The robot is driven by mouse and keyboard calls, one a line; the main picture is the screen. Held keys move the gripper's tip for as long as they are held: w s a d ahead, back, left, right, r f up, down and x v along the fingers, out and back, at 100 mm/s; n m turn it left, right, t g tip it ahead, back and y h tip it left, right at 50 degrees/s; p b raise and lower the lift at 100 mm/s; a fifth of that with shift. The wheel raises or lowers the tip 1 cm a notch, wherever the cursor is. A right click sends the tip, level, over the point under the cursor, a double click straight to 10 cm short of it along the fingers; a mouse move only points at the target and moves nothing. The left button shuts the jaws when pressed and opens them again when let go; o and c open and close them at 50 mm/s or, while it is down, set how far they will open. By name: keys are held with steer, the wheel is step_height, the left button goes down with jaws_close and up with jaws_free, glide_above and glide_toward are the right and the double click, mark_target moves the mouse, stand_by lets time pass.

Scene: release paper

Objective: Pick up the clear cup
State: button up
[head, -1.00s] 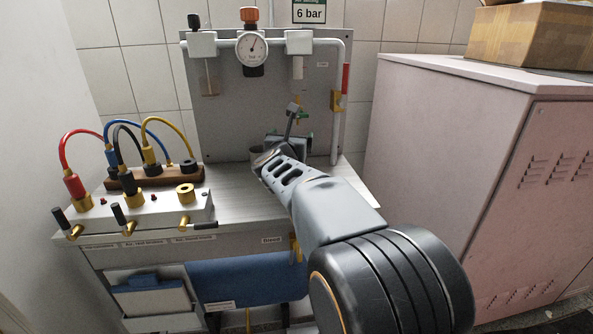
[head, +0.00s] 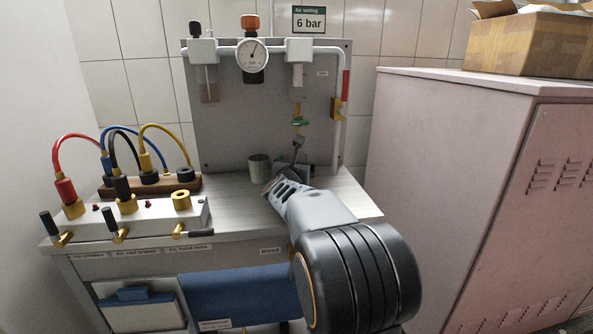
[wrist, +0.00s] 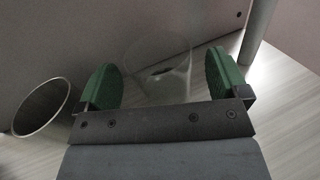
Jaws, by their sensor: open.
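The clear cup (wrist: 157,62) shows faintly in the wrist view as a transparent round outline between and just beyond my green fingertips. My gripper (wrist: 163,82) is open, with one finger on each side of the cup's outline. I cannot tell whether either finger touches it. In the head view my gripper is low over the bench top near the back panel, mostly behind my own arm. I cannot make out the clear cup in the head view.
A grey metal cup (head: 259,168) stands left of my gripper and also shows in the wrist view (wrist: 44,107). A panel with a gauge (head: 253,55) and pipes rises behind. A valve box with cables (head: 130,215) is at left, a pink cabinet (head: 450,180) at right.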

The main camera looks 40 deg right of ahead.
steer(key=shift+x, duration=1.05)
steer(key=c, duration=1)
